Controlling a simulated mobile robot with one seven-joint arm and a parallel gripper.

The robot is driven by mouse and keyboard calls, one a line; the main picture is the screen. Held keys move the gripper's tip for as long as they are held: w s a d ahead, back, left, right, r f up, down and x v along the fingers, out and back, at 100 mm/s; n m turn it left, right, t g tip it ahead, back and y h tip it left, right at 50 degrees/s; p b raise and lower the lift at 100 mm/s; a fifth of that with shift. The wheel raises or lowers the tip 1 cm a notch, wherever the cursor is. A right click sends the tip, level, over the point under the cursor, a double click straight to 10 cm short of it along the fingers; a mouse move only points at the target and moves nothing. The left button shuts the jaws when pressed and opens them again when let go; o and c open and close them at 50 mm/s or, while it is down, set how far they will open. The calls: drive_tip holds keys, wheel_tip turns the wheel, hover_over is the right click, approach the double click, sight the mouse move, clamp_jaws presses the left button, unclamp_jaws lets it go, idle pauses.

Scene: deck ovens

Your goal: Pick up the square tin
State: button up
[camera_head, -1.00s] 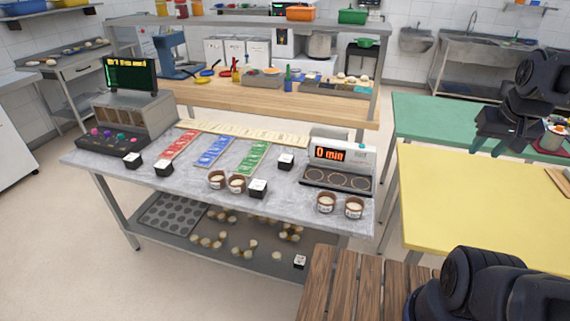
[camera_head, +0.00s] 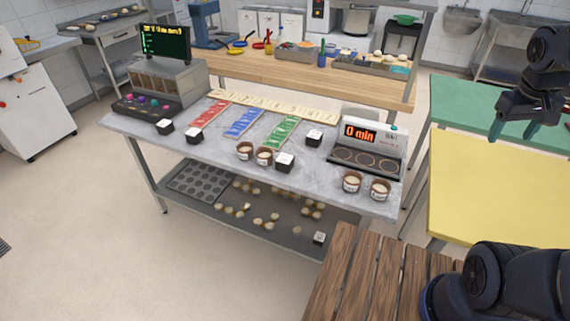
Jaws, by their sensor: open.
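Several small square dark boxes with white tops stand on the grey marble table (camera_head: 215,165). One box (camera_head: 165,126) is at the left, another (camera_head: 194,132) beside it, a third (camera_head: 314,138) right of the green strip, and one more (camera_head: 284,161) near the front edge. A similar white-topped box (camera_head: 319,238) is on the lower shelf. I cannot tell for sure which of these is the square tin. My gripper (camera_head: 514,130) is open and empty at the upper right, over the green and yellow tables, well away from the boxes.
Round brown tubs (camera_head: 351,182) stand near the "0 min" timer unit (camera_head: 368,150). A control console (camera_head: 165,90) is at the left. The yellow table (camera_head: 500,190) and green table (camera_head: 450,115) lie right. A slatted wooden surface (camera_head: 350,275) is in front.

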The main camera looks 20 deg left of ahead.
drive_tip(key=w+a+f+n+h, duration=0.3)
drive_tip(key=w+a+n, duration=0.2)
drive_tip(key=a, duration=0.2)
drive_tip(key=w+a+f+n+h, duration=0.3)
drive_tip(key=w+a+f+n, duration=0.1)
drive_tip(key=w+a, duration=0.2)
drive_tip(key=w+a+f+n+t+h, duration=0.1)
drive_tip(key=a+f+n+t, duration=0.2)
drive_tip(key=a, duration=0.5)
drive_tip(key=w+a+f+n+t+h, duration=0.1)
drive_tip(key=a+f+n, duration=0.25)
drive_tip(key=a, duration=0.45)
drive_tip(key=n+t+y, duration=0.9)
drive_tip(key=n+t, duration=0.2)
drive_tip(key=n, duration=0.6)
approach(282, 164)
drive_tip(key=w, duration=1.3)
drive_tip(key=c, duration=0.9)
drive_tip(key=shift+o, duration=0.2)
